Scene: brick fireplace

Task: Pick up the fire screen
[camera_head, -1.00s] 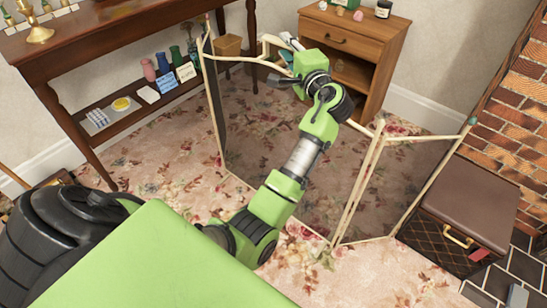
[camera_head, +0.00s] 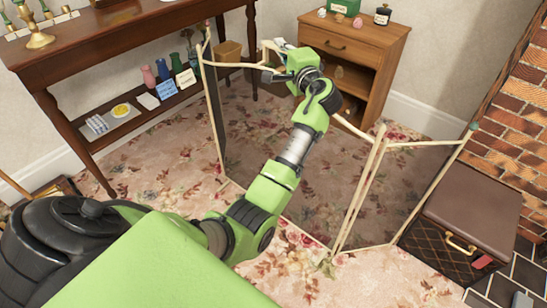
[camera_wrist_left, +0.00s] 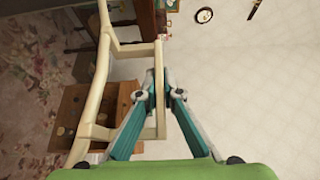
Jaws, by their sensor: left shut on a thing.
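The fire screen (camera_head: 330,195) is a three-panel folding screen with a cream frame and dark see-through mesh. It appears to stand upright on the carpet, its panels angled. My left gripper (camera_head: 278,68) is at the handle on its top rail, with my arm crossing in front of the middle panel. In the left wrist view, the teal fingers of my left gripper (camera_wrist_left: 157,92) are shut on the cream handle loop (camera_wrist_left: 161,120) of the screen. The fingers partly hide the loop. My right gripper is not in view.
A small wooden cabinet (camera_head: 376,42) stands behind the screen. A dark wooden side table (camera_head: 60,62) with bottles and books on its shelf is at the left. A brown patterned box (camera_head: 470,205) stands by the brick fireplace (camera_head: 515,125) beside the right panel.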

